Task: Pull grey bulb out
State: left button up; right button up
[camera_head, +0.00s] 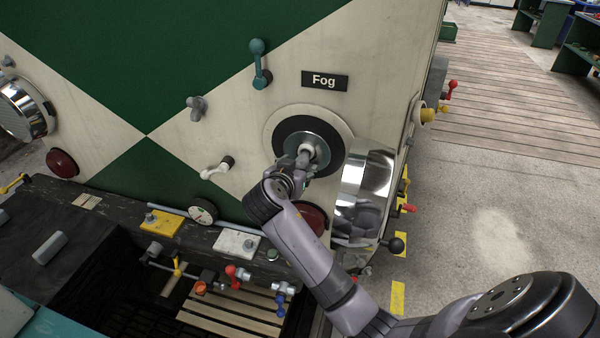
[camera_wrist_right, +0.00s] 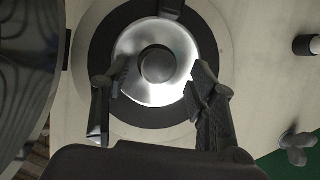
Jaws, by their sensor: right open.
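The grey bulb (camera_wrist_right: 157,64) sits in the middle of a shiny round reflector (camera_wrist_right: 185,47) with a black ring around it. In the head view the bulb (camera_head: 308,150) shows in the fog lamp socket (camera_head: 333,128), below the "Fog" sign (camera_head: 324,80). My right gripper (camera_head: 303,160) is at the socket. In the right wrist view my right gripper (camera_wrist_right: 160,82) is open, with one finger on each side of the bulb. I see gaps between the fingers and the bulb. My left gripper is not in view.
A chrome headlamp (camera_head: 367,185) stands open just right of the socket. A teal lever (camera_head: 260,64) and a grey wing knob (camera_head: 197,108) stick out from the panel at left. A black ledge (camera_head: 110,208) with gauges and valves runs below. Open floor lies at right.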

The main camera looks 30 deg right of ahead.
jog(key=shift+b+x, duration=0.3)
jog(key=shift+x, duration=0.7)
jog(key=shift+c, duration=0.6)
jog(key=c, duration=1.1)
jog(key=shift+c, duration=0.2)
